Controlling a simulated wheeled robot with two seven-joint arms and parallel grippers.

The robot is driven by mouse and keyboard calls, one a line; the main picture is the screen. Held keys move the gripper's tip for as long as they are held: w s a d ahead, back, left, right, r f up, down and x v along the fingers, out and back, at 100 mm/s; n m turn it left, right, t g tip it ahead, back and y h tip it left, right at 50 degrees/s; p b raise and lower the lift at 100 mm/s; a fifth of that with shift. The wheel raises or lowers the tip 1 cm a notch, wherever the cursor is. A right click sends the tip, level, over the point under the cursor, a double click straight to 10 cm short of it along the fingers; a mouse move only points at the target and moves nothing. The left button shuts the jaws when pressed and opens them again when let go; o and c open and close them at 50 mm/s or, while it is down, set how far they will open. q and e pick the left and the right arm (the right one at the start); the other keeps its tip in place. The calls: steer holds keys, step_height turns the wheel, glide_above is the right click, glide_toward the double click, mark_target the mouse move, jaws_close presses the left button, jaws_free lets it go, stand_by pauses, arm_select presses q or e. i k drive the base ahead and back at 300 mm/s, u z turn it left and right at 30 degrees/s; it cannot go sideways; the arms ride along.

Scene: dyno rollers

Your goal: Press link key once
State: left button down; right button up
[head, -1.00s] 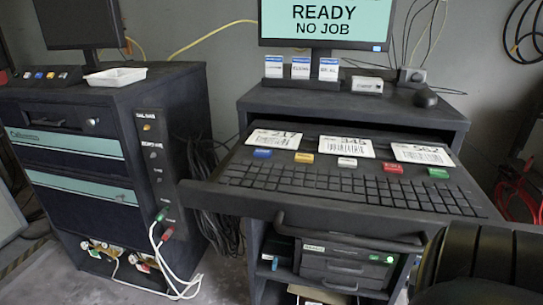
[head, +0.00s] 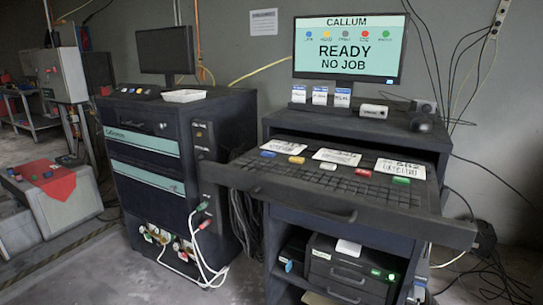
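The keyboard (head: 330,190) lies on a pulled-out tray of the dark desk. A row of coloured keys runs along its back edge: a blue key (head: 268,153), a yellow key (head: 297,159), a white key (head: 328,166), a red key (head: 361,172) and a green key (head: 401,180). Their lettering is too small to read. The monitor (head: 350,50) shows "CALLUM", "READY" and "NO JOB", with a row of coloured dots whose small labels I cannot read surely. Neither of my grippers is in view.
The tray (head: 350,205) juts out in front of the desk. A dark cabinet (head: 150,165) with cables stands to the left. A printer-like unit (head: 345,270) sits below. Floor is open at the lower left.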

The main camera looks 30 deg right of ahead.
mark_target(269, 154)
steer(key=z, duration=1.4)
steer(key=i, duration=0.2)
